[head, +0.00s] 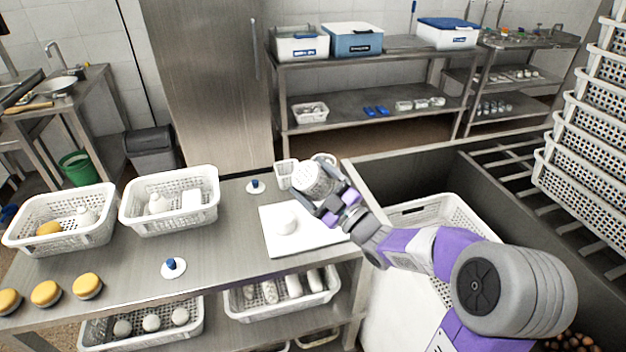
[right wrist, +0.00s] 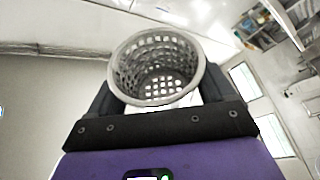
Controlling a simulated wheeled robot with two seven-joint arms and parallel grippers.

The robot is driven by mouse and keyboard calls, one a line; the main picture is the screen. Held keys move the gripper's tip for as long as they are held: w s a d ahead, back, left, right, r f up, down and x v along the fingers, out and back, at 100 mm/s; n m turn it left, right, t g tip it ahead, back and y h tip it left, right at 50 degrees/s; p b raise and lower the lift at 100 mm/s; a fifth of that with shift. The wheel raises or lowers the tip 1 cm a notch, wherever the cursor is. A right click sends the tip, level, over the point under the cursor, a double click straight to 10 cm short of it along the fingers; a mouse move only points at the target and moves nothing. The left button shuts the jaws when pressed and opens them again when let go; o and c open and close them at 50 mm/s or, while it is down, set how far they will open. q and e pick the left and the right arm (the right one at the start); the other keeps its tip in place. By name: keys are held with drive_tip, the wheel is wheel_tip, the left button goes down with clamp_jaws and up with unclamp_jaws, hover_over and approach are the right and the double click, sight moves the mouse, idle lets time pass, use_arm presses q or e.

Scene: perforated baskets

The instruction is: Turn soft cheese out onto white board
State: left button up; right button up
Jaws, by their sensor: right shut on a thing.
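My right gripper (head: 322,196) is shut on a small white perforated basket (head: 312,178) and holds it above the back right part of the white board (head: 318,239). In the right wrist view the basket (right wrist: 155,66) sits between the fingers, its open mouth toward the camera; its inside looks empty, with light through the holes. A white round soft cheese (head: 286,223) lies on the left part of the board, apart from the basket. My left gripper is not in view.
Two white crates (head: 60,242) (head: 170,229) holding cheeses stand at the left of the steel table. Yellow round cheeses (head: 46,293) lie at the front left. Blue-knobbed white lids (head: 173,269) (head: 255,187) and a small white container (head: 285,173) stand near the board. A sink (head: 390,187) is to the right.

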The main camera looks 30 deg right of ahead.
drive_tip(key=n+g+p, duration=0.1)
drive_tip(key=n+p, duration=0.2)
drive_tip(key=n, duration=0.2)
drive_tip(key=r+n+g+p, duration=0.1)
drive_tip(key=n+g+p, duration=0.1)
drive_tip(key=n, duration=0.3)
drive_tip(key=n+g+p, duration=0.2)
drive_tip(key=n+p, duration=0.3)
drive_tip(key=shift+r, duration=0.15)
drive_tip(key=shift+r+n+g+p, duration=0.15)
drive_tip(key=shift+n+g+p, duration=0.15)
drive_tip(key=shift+n+g, duration=0.35)
drive_tip(key=n+h, duration=0.1)
drive_tip(key=n, duration=0.1)
drive_tip(key=shift+r+n+h, duration=0.25)
drive_tip(key=shift+n+h, duration=0.1)
drive_tip(key=shift+h, duration=0.05)
wheel_tip(320, 180, down, 4)
drive_tip(key=n+h+b, duration=0.1)
drive_tip(key=n+b, duration=0.1)
drive_tip(key=b, duration=0.3)
drive_tip(key=n+h+b, duration=0.2)
drive_tip(key=n+b, duration=0.1)
drive_tip(key=b, duration=0.2)
drive_tip(key=shift+d+f+g+h, duration=0.1)
drive_tip(key=shift+f+g+h, duration=0.1)
drive_tip(key=shift+g+h, duration=0.15)
drive_tip(key=shift+f+n+b, duration=0.15)
drive_tip(key=shift+n+b, duration=0.15)
